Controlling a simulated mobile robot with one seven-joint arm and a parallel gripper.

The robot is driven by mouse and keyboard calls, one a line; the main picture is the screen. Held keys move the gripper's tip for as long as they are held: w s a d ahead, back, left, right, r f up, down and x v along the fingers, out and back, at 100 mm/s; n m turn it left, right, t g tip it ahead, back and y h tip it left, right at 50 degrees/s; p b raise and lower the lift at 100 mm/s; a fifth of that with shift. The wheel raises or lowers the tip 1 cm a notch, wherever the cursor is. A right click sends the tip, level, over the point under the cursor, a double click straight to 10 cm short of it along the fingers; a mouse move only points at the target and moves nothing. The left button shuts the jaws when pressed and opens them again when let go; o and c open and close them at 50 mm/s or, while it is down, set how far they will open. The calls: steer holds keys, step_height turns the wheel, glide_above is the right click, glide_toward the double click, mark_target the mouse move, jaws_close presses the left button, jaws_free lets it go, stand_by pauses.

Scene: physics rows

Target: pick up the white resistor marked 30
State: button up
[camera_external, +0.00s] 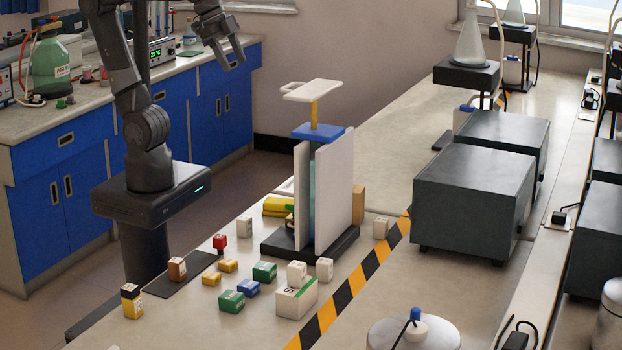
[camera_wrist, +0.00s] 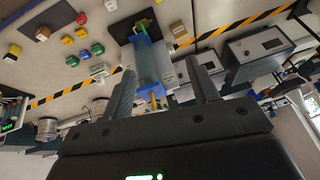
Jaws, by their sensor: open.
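Several small white blocks stand on the bench: one at the left (camera_external: 245,227), two close together (camera_external: 297,272) (camera_external: 325,268), and one right of the stand (camera_external: 380,228). Their markings are too small to read, so I cannot tell which is the resistor marked 30. My gripper (camera_external: 231,62) is raised high behind the bench, well away from the blocks. Its two fingers are spread and empty in the wrist view (camera_wrist: 160,85).
A stand with upright white panels (camera_external: 325,200) and a T-handle rises among the blocks. Coloured blocks, such as a green one (camera_external: 231,301), and a larger white box (camera_external: 296,298) lie nearby. Dark grey boxes (camera_external: 470,205) stand right of the striped tape (camera_external: 350,290).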

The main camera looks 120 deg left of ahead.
steer(key=w+d+r, duration=0.2)
steer(key=w, duration=0.7)
steer(key=w+d+r+m+g, duration=0.1)
steer(key=w+r, duration=0.1)
steer(key=w, duration=0.7)
steer(key=w+d+r+g, duration=0.1)
steer(key=w+d+r, duration=0.1)
steer(key=w, duration=0.8)
steer(key=shift+d+r+m+y, duration=0.2)
steer(key=shift+d+m+y, duration=0.1)
steer(key=shift+d+y, duration=0.1)
steer(key=w+a+f+g, duration=0.15)
steer(key=w+f, duration=0.25)
steer(key=w, duration=0.4)
steer(key=n+g+h, duration=0.1)
steer(key=n+h, duration=0.1)
steer(key=n, duration=0.1)
glide_above(383, 220)
step_height(383, 220, down, 9)
step_height(383, 220, down, 28)
steer(key=shift+w+a+r, duration=0.1)
steer(key=shift+a, duration=0.05)
steer(key=shift+f, duration=2.65)
